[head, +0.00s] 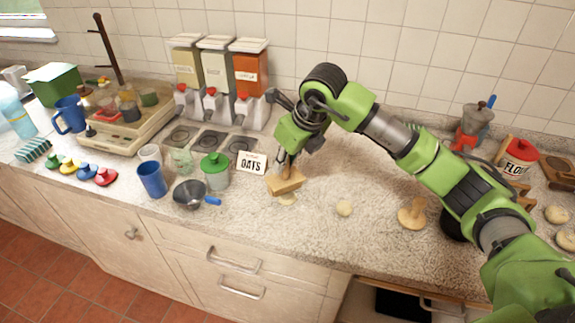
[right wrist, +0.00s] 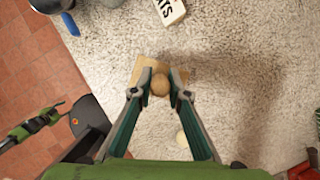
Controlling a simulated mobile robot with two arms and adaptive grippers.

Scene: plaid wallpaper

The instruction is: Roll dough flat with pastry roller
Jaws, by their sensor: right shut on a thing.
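My right gripper (head: 287,168) is shut on the pastry roller (head: 285,182), a light wooden piece with a round knob. In the right wrist view, the knob of the roller (right wrist: 160,84) sits between the two fingertips (right wrist: 160,92). My left gripper does not show in the head view.
An OATS card (head: 252,163), green-lidded jar (head: 215,170), dark pan (head: 189,193) and blue cup (head: 152,179) stand left.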

